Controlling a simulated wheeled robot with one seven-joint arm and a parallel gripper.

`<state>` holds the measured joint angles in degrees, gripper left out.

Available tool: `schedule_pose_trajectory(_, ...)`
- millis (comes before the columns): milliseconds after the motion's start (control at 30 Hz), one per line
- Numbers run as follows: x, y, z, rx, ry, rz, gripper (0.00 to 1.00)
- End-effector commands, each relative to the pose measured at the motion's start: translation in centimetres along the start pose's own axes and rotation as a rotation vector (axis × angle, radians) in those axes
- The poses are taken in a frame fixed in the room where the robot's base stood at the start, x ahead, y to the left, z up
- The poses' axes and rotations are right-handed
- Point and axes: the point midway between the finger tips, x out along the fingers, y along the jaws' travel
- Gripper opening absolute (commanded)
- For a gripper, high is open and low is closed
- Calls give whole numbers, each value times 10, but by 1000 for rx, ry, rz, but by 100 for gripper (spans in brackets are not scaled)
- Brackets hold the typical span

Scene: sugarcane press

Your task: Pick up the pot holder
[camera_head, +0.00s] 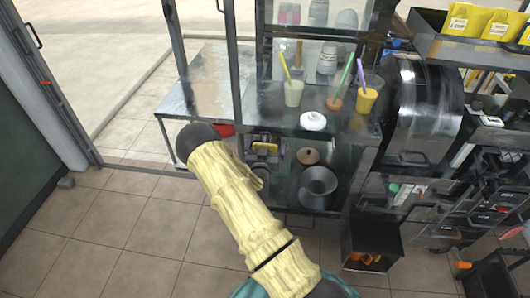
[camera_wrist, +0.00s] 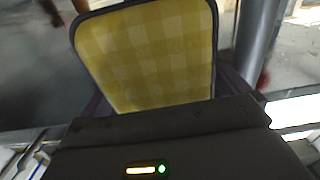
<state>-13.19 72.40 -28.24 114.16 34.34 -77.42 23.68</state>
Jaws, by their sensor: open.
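The pot holder (camera_wrist: 146,52) is a yellow checked cloth pad with rounded corners and a dark border. It fills the upper middle of the wrist view, close in front of my gripper (camera_wrist: 165,100). My gripper is open, with dark finger parts showing at either side of the pad's lower part. The pad's lower edge is hidden behind the dark gripper body. I cannot tell whether the fingers touch it. In the head view my arm crosses the middle; a small yellow patch (camera_head: 264,149) shows right of it by the shelf, too small to identify.
A counter (camera_head: 270,117) holds a white lidded pot (camera_head: 313,121) and several cups with straws. Below, a shelf holds a dark bowl (camera_head: 317,182). A dark rounded machine (camera_head: 425,110) stands right. A metal table (camera_head: 205,95) is behind my arm. The tiled floor at left is clear.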

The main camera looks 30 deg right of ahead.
Motion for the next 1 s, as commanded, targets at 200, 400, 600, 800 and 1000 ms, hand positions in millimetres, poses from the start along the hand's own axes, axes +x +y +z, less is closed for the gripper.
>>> schedule_pose_trajectory(200,0,0,0,0,0,-1,90)
schedule_pose_trajectory(400,-1,-2,0,0,0,-2,63)
schedule_pose_trajectory(600,-1,-2,0,0,0,-2,63)
schedule_pose_trajectory(800,0,0,-8,2,2,1,63)
schedule_pose_trajectory(1000,-24,-1,-13,0,-3,-1,63)
